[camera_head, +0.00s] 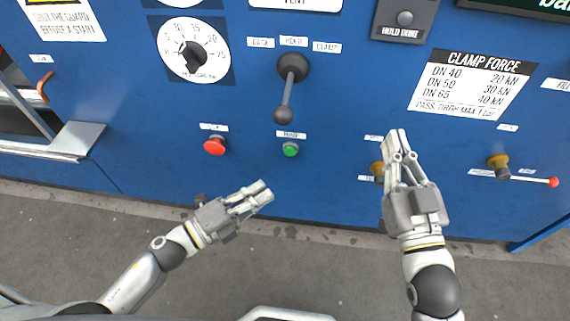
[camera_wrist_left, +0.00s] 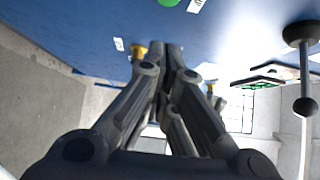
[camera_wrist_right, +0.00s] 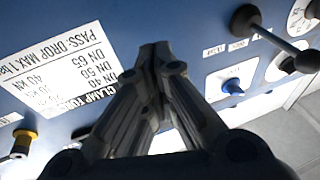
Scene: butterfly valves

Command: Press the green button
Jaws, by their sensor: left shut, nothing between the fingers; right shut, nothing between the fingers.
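The green button (camera_head: 290,149) is a small round button on the blue panel (camera_head: 330,110), below the black lever and right of the red button. It also shows cut off at the top edge of the left wrist view (camera_wrist_left: 168,2). My left gripper (camera_head: 265,190) is shut and empty, below and left of the green button, apart from it. My right gripper (camera_head: 396,136) is shut and empty, right of the green button, in front of the panel near a yellow knob. The green button is not clearly visible in the right wrist view.
A red button (camera_head: 214,145) sits left of the green one. A black lever (camera_head: 287,90) sticks out above it. A yellow knob (camera_head: 377,168) is partly behind my right gripper. A metal tray (camera_head: 75,142) juts out at left.

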